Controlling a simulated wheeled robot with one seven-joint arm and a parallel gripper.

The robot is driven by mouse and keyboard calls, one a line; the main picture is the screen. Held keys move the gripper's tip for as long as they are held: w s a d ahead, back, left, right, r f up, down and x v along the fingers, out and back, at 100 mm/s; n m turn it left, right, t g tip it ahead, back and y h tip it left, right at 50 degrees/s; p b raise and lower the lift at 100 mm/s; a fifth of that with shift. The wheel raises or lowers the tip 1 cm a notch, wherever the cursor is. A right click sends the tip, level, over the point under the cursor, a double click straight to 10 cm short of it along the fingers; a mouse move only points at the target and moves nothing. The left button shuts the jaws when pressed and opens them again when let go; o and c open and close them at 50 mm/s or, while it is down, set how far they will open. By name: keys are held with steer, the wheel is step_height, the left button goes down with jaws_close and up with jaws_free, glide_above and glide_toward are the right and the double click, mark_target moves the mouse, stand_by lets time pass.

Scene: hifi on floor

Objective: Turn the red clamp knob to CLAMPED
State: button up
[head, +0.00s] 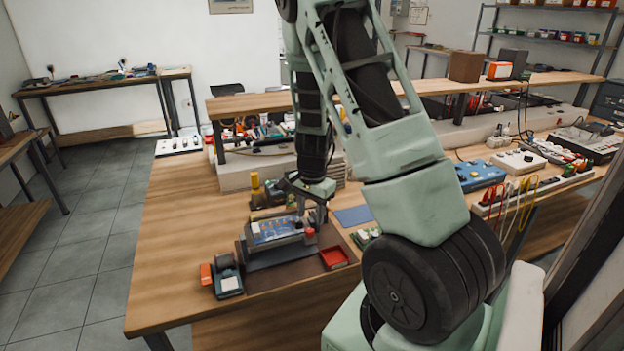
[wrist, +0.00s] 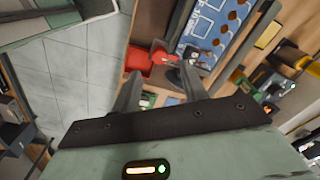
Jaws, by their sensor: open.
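The red clamp knob (head: 309,233) sits at the right front corner of a grey fixture (head: 262,246) on the workbench. The fixture holds a blue board (head: 273,229), which also shows at the top of the wrist view (wrist: 208,24). My gripper (head: 313,217) is above the fixture's right end, close to the knob, pointing down. In the wrist view my gripper (wrist: 160,72) has its fingers spread, with the red knob (wrist: 159,50) beyond and between the tips. I see no contact. The knob's setting and any CLAMPED marking are too small to read.
A red tray (head: 334,258) lies right of the fixture, and a blue-grey device (head: 228,281) lies left. A yellow bottle (head: 256,188) stands behind, and a blue mat (head: 354,215) lies behind right. The bench's left part is clear.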

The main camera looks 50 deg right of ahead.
mark_target(312, 231)
step_height(312, 231, up, 12)
steer(key=shift+s+r, duration=0.25)
stand_by(0.6)
steer(key=a+n+y, duration=0.2)
steer(key=a+n, duration=1)
steer(key=a, duration=1.4)
steer(key=s+a+r+n+h+b, duration=0.1)
steer(key=s+a+n, duration=1.2)
steer(key=s, duration=0.3)
steer(key=shift+s+a+r+n, duration=0.15)
steer(key=shift+s+a+n, duration=0.15)
steer(key=shift+a, duration=0.5)
